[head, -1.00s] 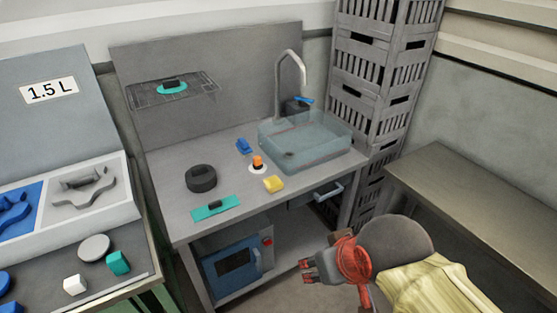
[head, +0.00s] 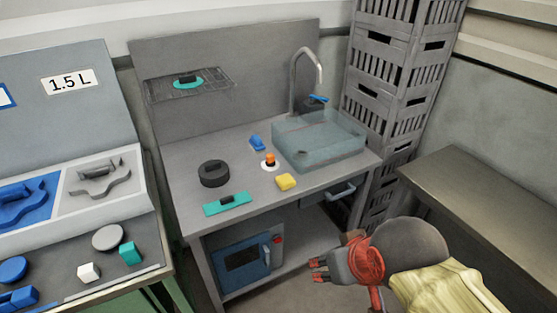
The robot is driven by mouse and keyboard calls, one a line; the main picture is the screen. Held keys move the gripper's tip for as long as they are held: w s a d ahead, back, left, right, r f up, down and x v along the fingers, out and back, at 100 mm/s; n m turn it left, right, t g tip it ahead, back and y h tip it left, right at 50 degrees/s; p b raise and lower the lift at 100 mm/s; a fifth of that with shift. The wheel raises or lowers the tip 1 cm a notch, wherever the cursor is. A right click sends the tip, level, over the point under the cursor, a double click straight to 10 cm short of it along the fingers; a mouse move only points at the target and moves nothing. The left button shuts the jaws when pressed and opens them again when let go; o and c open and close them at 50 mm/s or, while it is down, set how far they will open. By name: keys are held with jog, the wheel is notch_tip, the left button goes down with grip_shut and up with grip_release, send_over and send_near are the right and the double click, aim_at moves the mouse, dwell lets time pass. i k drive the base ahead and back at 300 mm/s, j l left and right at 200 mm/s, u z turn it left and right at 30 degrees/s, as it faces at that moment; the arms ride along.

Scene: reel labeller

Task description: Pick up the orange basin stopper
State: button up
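The orange basin stopper (head: 270,158) stands upright on a white round base (head: 269,167) on the grey sink table (head: 240,191). It is in front of the clear blue basin (head: 318,143), outside it. My gripper (head: 316,270) is in the lower right, in front of the table and well apart from the stopper. Its red-tipped fingers point left and are spread apart, with nothing between them.
Near the stopper are a blue block (head: 257,143), a yellow sponge (head: 286,181), a black round object (head: 214,173) and a teal tool (head: 226,204). A tall tap (head: 307,75) rises behind the basin. Stacked grey crates (head: 400,95) and a bench (head: 480,200) stand right.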

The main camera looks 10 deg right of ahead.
aim_at(270, 162)
jog(key=i+j, duration=0.4)
jog(key=j, duration=0.25)
jog(key=i+j+z, duration=0.15)
jog(key=z, duration=0.25)
jog(key=i+j+z, duration=0.1)
jog(key=j+z, duration=0.3)
jog(key=i+j+z, duration=0.1)
jog(key=j+z, duration=0.25)
jog(key=z, duration=0.65)
